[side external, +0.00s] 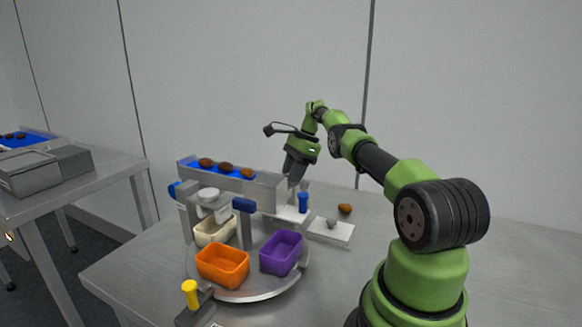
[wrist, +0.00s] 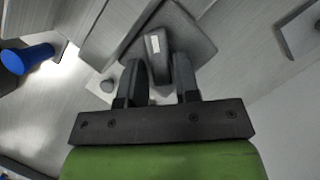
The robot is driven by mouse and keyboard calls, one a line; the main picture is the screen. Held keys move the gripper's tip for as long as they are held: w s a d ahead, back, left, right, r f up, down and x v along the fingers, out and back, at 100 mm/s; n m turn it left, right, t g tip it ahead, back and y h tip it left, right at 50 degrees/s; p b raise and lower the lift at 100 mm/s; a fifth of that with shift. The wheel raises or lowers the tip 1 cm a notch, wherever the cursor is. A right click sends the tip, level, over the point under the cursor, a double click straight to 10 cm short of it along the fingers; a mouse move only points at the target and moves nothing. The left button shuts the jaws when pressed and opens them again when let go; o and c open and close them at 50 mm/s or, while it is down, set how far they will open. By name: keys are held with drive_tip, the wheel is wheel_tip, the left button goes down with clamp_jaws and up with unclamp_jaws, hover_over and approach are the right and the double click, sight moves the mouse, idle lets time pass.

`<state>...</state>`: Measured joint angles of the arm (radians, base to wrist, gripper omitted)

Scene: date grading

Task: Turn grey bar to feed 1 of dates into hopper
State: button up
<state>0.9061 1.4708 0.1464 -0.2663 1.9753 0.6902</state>
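My gripper (side external: 292,178) points down at the right end of the feeder, behind the turntable. In the wrist view its two dark fingers (wrist: 160,85) are apart. A grey bar (wrist: 156,48) with a small white label stands between and just beyond the fingertips, on a darker grey block. Contact between fingers and bar cannot be made out. The bar is not distinguishable in the side view. Several brown dates (side external: 226,167) lie in a row on the blue strip (side external: 190,162) of the feeder. I cannot tell which part is the hopper.
Orange (side external: 222,265), purple (side external: 282,253) and cream (side external: 214,231) bins stand on a round turntable (side external: 248,295). A blue post (side external: 303,203) and white plate with a grey knob (side external: 331,230) are near my gripper. One date (side external: 344,208) lies on the table. The table's right side is clear.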

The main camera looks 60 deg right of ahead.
drive_tip(key=shift+m, duration=0.4)
drive_tip(key=m, duration=0.2)
drive_tip(key=m+t+h, duration=0.1)
drive_tip(key=m, duration=0.1)
drive_tip(key=m+h, duration=0.1)
drive_tip(key=m, duration=0.1)
drive_tip(key=shift+s+a, duration=0.2)
drive_tip(key=shift+a, duration=0.2)
drive_tip(key=shift+s+r+m+t+h, duration=0.15)
drive_tip(key=shift+r+m+t+h, duration=0.15)
drive_tip(key=shift+r+m+t, duration=0.15)
drive_tip(key=a+v, duration=0.1)
drive_tip(key=v, duration=0.8)
drive_tip(key=a+r+n, duration=0.6)
drive_tip(key=a+n, duration=0.1)
drive_tip(key=a, duration=0.3)
drive_tip(key=a+r+n, duration=0.6)
drive_tip(key=a+n, duration=0.1)
drive_tip(key=a, duration=0.4)
drive_tip(key=shift+s+a+t, duration=0.15)
drive_tip(key=shift+s+t, duration=0.3)
drive_tip(key=shift+f, duration=0.1)
